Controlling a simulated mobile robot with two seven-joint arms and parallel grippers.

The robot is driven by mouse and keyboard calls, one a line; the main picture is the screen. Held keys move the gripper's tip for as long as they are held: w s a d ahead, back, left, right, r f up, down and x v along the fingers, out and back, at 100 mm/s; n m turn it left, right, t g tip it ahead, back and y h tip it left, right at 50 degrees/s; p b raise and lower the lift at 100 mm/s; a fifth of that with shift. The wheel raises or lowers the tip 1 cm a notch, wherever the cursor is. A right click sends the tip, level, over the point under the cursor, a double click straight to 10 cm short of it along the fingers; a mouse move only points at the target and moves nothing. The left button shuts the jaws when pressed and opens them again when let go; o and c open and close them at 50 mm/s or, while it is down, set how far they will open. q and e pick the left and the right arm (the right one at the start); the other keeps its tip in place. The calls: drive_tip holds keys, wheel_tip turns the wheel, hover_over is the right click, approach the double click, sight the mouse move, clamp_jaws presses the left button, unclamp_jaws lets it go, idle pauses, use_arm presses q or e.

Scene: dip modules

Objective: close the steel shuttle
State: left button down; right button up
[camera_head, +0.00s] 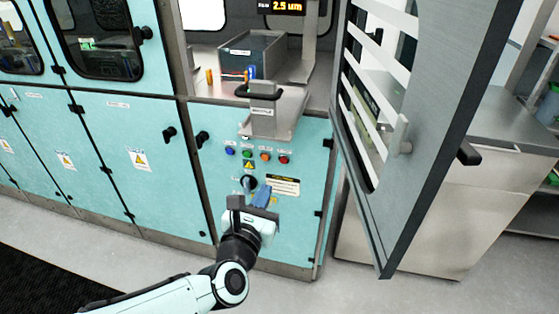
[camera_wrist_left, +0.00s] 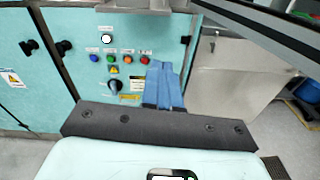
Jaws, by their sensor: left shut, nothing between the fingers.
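The steel shuttle (camera_head: 262,124) sticks out of the opening in the teal machine, above the button panel. It has a black handle (camera_head: 259,93) and a label on its front. Its underside also shows at the top edge of the left wrist view (camera_wrist_left: 138,5). My left gripper (camera_head: 262,194) is below the shuttle, in front of the panel and apart from the shuttle. Its blue fingers (camera_wrist_left: 165,84) are shut with nothing between them. My right gripper is in neither view.
An open grey door with a slatted window (camera_head: 440,130) stands to the right of the opening. A grey bin (camera_head: 252,50) sits inside the opening. Several coloured buttons (camera_head: 265,156) and a black knob (camera_wrist_left: 115,87) are on the panel. The floor in front is clear.

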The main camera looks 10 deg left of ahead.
use_arm(q)
drive_tip(key=w+r+n+p, duration=0.1)
drive_tip(key=w+r+p, duration=0.1)
drive_tip(key=w, duration=1.1)
drive_tip(key=shift+w+d+r+t+p, duration=0.2)
drive_tip(key=shift+w+r+t+p, duration=0.1)
drive_tip(key=shift+p, duration=0.6)
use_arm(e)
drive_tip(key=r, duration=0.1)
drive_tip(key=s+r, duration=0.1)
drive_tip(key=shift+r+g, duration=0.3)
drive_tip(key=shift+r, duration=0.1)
